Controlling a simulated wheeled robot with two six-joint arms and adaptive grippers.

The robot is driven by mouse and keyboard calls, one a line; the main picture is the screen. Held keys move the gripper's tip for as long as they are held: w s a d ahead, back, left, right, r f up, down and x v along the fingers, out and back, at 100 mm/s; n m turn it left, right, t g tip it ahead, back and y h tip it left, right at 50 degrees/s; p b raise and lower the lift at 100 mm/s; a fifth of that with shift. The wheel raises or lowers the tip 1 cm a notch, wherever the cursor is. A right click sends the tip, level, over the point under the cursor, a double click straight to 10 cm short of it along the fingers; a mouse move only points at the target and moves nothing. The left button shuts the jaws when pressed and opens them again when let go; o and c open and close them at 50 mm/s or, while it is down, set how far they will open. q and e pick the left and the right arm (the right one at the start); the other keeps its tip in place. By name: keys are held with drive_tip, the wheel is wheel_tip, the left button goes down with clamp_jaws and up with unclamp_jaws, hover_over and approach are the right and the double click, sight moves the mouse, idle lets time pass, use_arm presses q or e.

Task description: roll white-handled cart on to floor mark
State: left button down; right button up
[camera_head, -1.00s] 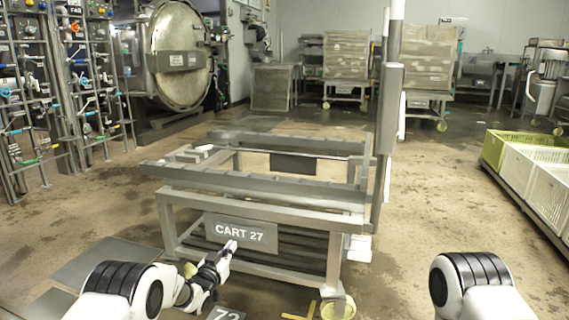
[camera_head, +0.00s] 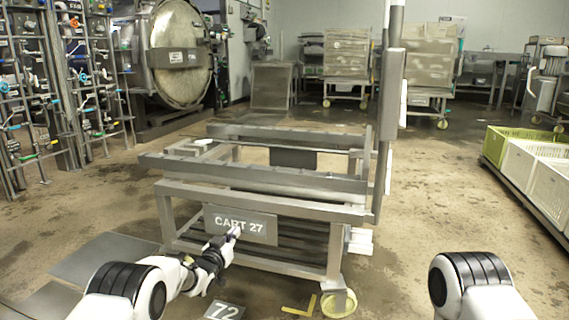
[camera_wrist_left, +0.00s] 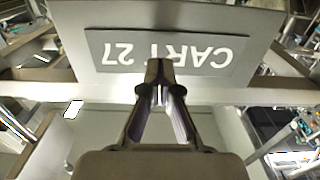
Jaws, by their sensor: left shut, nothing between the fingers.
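The grey metal cart (camera_head: 265,215) with a "CART 27" plate (camera_head: 262,228) stands ahead on the floor. A tall grey upright with white parts (camera_head: 402,110) shows at its right; I cannot tell how it joins the cart. My left gripper (camera_head: 236,231) is shut and empty, its tips at the lower front of the plate. In the left wrist view the shut fingertips (camera_wrist_left: 160,72) overlap the plate (camera_wrist_left: 215,58); contact cannot be told. A yellow corner mark (camera_head: 300,309) lies on the floor beside the front right caster (camera_head: 339,303). My right gripper is out of view.
A floor tag "72" (camera_head: 224,311) lies near the yellow mark. Valve racks (camera_head: 68,80) and a round autoclave door (camera_head: 182,55) stand at left. Crates (camera_head: 530,170) line the right side. Other carts (camera_head: 346,55) stand at the back. Floor between cart and crates is clear.

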use_arm(q)
drive_tip(key=shift+x, duration=1.15)
drive_tip(key=shift+w, duration=0.15)
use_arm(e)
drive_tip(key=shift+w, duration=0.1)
